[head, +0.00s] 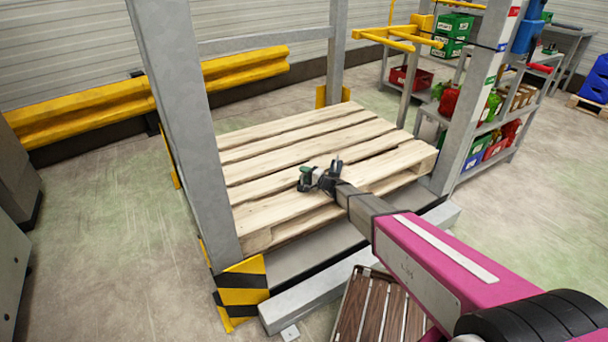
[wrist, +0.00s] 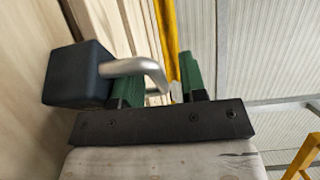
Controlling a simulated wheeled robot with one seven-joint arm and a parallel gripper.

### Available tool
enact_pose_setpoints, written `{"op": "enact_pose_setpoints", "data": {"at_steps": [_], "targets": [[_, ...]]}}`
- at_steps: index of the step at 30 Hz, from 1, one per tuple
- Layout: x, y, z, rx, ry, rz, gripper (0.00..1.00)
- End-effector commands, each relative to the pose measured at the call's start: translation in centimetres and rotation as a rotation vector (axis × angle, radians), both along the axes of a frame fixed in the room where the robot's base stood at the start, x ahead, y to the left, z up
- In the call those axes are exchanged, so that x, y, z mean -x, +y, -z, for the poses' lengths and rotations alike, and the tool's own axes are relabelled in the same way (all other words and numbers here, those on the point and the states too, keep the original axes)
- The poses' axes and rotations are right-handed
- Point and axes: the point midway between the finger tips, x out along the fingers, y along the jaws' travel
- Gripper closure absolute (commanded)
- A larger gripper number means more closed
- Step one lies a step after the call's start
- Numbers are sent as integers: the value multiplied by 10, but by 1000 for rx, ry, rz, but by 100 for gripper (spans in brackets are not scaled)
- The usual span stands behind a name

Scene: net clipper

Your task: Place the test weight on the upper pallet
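The upper pallet (head: 290,140) is pale slatted wood, set inside a grey metal frame in the head view. My gripper (head: 321,172) is low over its near right part. In the wrist view the test weight is a dark block (wrist: 77,76) with a bent silver handle, against the pale wood at left. The green fingers of my gripper (wrist: 160,88) stand apart. The handle crosses the left finger and its bent end lies at the gap between them; a firm grip does not show. Whether the weight's base touches the pallet is hidden.
Grey posts (head: 185,130) flank the pallet, one with a yellow-black guard (head: 240,290). A brown slatted object (head: 375,310) lies below in front. A shelf with red and green containers (head: 490,130) stands right.

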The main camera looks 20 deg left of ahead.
Motion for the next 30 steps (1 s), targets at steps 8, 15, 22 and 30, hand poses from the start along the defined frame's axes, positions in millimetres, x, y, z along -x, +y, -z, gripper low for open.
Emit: {"op": "enact_pose_setpoints", "data": {"at_steps": [8, 15, 22, 30], "targets": [[0, 0, -1, 0, 0, 0, 62], [8, -26, -4, 1, 0, 1, 62], [20, -72, -5, 0, 0, 2, 62], [29, -108, -4, 1, 0, 1, 62]]}}
